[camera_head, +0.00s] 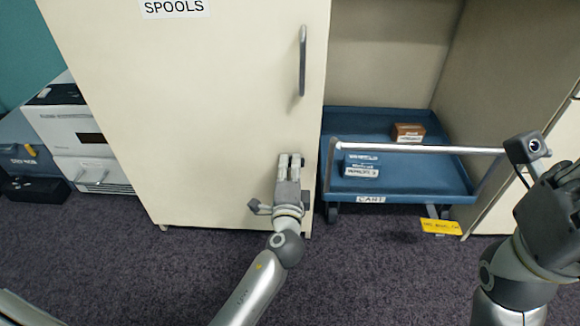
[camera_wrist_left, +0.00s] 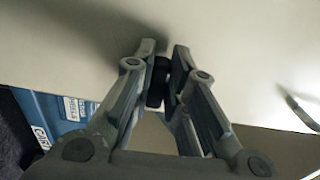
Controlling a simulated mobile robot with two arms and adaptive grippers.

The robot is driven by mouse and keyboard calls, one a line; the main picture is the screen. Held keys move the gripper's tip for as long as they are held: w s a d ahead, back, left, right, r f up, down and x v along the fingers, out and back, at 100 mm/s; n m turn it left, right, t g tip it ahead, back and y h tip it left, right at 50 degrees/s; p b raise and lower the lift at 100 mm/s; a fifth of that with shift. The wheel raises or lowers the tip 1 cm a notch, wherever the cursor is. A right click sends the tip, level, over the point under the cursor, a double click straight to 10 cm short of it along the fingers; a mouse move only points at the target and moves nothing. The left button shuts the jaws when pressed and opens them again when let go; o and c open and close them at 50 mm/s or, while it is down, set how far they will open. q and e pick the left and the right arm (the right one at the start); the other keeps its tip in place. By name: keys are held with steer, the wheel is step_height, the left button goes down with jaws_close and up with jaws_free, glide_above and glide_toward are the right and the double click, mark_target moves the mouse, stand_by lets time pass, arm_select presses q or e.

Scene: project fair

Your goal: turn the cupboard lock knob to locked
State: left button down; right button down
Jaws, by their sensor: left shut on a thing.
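The cream cupboard (camera_head: 215,90) labelled SPOOLS stands in the middle left of the head view, its door closed. My left gripper (camera_head: 290,162) is at the lower right part of the door. In the left wrist view my left gripper (camera_wrist_left: 161,72) has its fingers closed on the small dark lock knob (camera_wrist_left: 157,82). The knob is mostly covered by the fingers, so its turn position cannot be read. In the head view the gripper hides the knob. My right gripper (camera_head: 560,180) is at the right edge, partly cut off, away from the cupboard.
A blue cart (camera_head: 400,180) with a metal handle stands in the open bay right of the cupboard, carrying several small boxes. A vertical door handle (camera_head: 302,60) is above my left gripper. A yellow tag (camera_head: 441,227) is near the cart. White machines (camera_head: 85,130) stand at left. Carpet in front is clear.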

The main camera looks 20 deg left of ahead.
arm_select(q)
steer(key=c, duration=1.4)
jaws_free()
steer(key=shift+c, duration=0.2)
steer(key=v, duration=1.2)
